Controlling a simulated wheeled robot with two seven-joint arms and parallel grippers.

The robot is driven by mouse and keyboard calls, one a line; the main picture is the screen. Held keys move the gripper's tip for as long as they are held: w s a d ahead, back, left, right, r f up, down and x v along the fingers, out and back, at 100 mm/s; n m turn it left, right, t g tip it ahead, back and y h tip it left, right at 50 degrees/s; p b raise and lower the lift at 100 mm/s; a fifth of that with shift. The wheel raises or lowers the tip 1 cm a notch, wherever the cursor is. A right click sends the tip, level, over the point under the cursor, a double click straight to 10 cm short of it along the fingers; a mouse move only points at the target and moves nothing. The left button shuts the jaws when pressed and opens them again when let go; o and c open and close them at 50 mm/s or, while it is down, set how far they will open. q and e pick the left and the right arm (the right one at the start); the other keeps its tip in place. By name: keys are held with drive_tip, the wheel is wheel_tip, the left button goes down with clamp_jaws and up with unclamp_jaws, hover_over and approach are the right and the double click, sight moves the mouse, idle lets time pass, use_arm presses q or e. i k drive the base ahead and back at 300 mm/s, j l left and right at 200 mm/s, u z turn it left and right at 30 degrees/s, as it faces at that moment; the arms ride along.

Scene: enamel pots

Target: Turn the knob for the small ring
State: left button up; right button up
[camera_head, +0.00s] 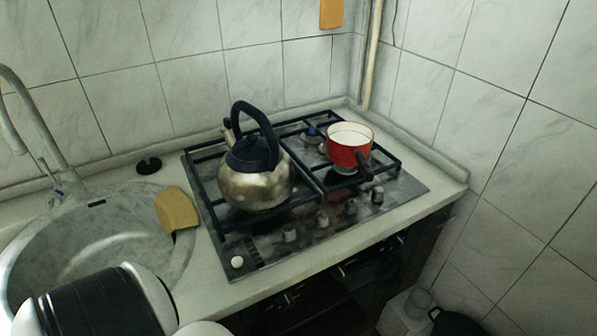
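A gas hob (330,234) is set in the counter, with dark grates over it. Several knobs line its front edge: one (289,232) at the left, one (322,218) beside it, one (351,206) further right and one (377,194) at the right end. Their markings are too small to read. A red pot (343,156) with a white inside stands on the right part of the grate. A metal kettle (255,186) with a dark handle stands on the left part. The burner rings under them are mostly hidden. Neither gripper is in view.
A small white round piece (237,261) is at the hob's front left corner. Tiled walls close off the back and right.

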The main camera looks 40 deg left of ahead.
sight(348, 208)
drive_tip(key=u, duration=0.95)
